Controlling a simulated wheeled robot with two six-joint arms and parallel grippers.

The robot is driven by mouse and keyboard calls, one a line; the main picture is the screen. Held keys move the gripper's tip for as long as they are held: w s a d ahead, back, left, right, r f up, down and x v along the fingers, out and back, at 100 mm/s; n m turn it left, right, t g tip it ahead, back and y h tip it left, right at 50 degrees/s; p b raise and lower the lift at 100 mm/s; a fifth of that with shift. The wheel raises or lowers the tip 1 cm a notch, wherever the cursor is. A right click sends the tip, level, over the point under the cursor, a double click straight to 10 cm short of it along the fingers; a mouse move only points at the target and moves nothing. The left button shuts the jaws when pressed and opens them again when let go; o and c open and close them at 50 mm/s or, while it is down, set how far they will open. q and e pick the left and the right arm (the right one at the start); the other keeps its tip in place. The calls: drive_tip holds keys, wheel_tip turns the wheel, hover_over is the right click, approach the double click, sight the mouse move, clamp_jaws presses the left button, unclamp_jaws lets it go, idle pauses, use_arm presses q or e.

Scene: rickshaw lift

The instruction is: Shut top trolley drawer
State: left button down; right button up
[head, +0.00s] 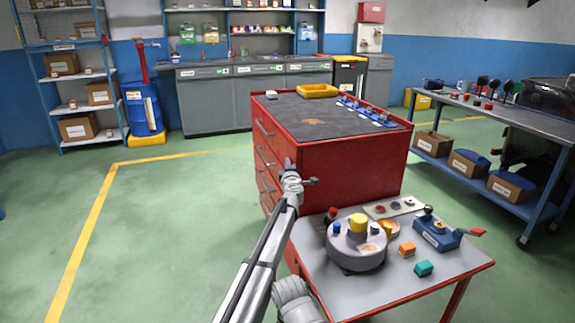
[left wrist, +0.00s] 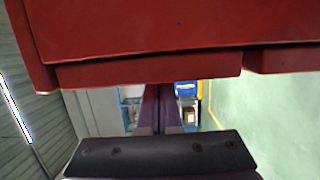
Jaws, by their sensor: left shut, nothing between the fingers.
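The red trolley (head: 345,160) stands in the middle of the head view, with its drawer fronts on the left side. The top drawer (head: 264,130) has a light handle. It looks close to flush with the body, and I cannot tell whether a small gap is left. My left gripper (head: 289,163) is shut and empty, in front of the trolley's near corner. In the left wrist view its fingers (left wrist: 165,105) are together, below a red trolley panel (left wrist: 150,68). I cannot tell whether they touch it. My right gripper is not in view.
A grey table (head: 375,292) with a round fixture and small coloured blocks stands close at the front right. A blue workbench (head: 500,118) is at the right. The green floor left of the trolley is clear. A yellow tray (head: 317,91) lies on the trolley top.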

use_arm(q)
drive_tip(key=s+a+f+m+g+h, duration=0.1)
drive_tip(key=s+a+m+g+h, duration=0.15)
drive_tip(key=s+m+h, duration=1.1)
drive_tip(key=s+a+f+m+g+y, duration=0.1)
drive_tip(key=s+a+f+g+y, duration=0.15)
drive_tip(key=s+f, duration=0.4)
drive_tip(key=s+a+f+m+g+y, duration=0.2)
drive_tip(key=s+f+g+y, duration=0.15)
drive_tip(key=s, duration=0.65)
drive_tip(key=s+a+f+m+g+y, duration=0.1)
drive_tip(key=s+a+f+g+y, duration=0.3)
drive_tip(key=s+a, duration=0.6)
drive_tip(key=s+a+f+m+g+y, duration=0.1)
drive_tip(key=s+a+f+g+y, duration=0.35)
drive_tip(key=s, duration=0.85)
drive_tip(key=s+d+f+m+g, duration=0.1)
drive_tip(key=s+d+f+m, duration=0.1)
drive_tip(key=s+d+m, duration=0.35)
wheel_tip(320, 180, up, 30)
drive_tip(key=d+n+p, duration=0.2)
drive_tip(key=p, duration=2.7)
drive_tip(key=shift+s+d+f+p, duration=0.25)
drive_tip(key=shift+s+d+p, duration=0.1)
drive_tip(key=shift+d+p, duration=0.05)
